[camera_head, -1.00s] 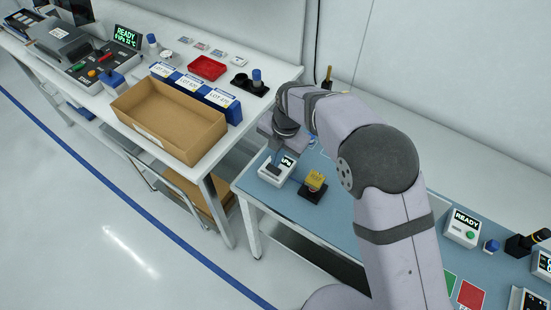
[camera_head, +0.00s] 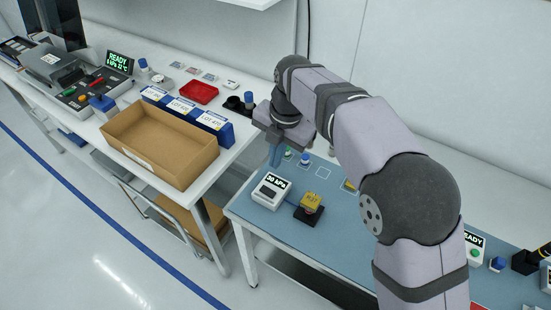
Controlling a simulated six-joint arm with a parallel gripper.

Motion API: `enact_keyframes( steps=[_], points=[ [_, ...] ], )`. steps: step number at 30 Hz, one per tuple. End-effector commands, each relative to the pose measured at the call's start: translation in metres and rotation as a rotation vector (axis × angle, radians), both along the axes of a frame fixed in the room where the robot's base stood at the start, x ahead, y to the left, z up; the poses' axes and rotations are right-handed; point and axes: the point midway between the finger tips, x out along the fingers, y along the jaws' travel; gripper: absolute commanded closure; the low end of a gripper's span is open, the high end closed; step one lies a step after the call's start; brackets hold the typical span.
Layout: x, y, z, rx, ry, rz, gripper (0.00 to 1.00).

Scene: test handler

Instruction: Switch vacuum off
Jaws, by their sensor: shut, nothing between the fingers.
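A white box with a display reading about "30 kPa" (camera_head: 270,190), which appears to be the vacuum unit, sits at the left end of the blue bench top. A dark control shows on its sloped front; its switch position is too small to tell. My gripper (camera_head: 276,156), with blue fingers, is shut and empty. It points down above and just behind the box, apart from it in the picture. My arm comes in from the right and hides part of the bench.
A yellow block on a black base (camera_head: 310,204) stands right of the box. A cardboard tray (camera_head: 160,143) is on the white table at left. A white box reading "READY" (camera_head: 474,248) is at right.

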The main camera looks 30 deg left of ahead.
Motion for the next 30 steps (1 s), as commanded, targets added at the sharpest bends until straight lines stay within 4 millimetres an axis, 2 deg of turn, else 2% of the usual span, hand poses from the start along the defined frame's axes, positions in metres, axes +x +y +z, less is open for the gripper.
enact_keyframes(
  steps=[13,23,30],
  points=[
    [0.001,0.013,0.001,0.007,-0.003,0.001,1.00],
    [0.001,0.013,0.003,0.005,-0.001,0.000,1.00],
    [0.000,0.014,-0.007,0.003,0.001,0.000,1.00]
  ],
)
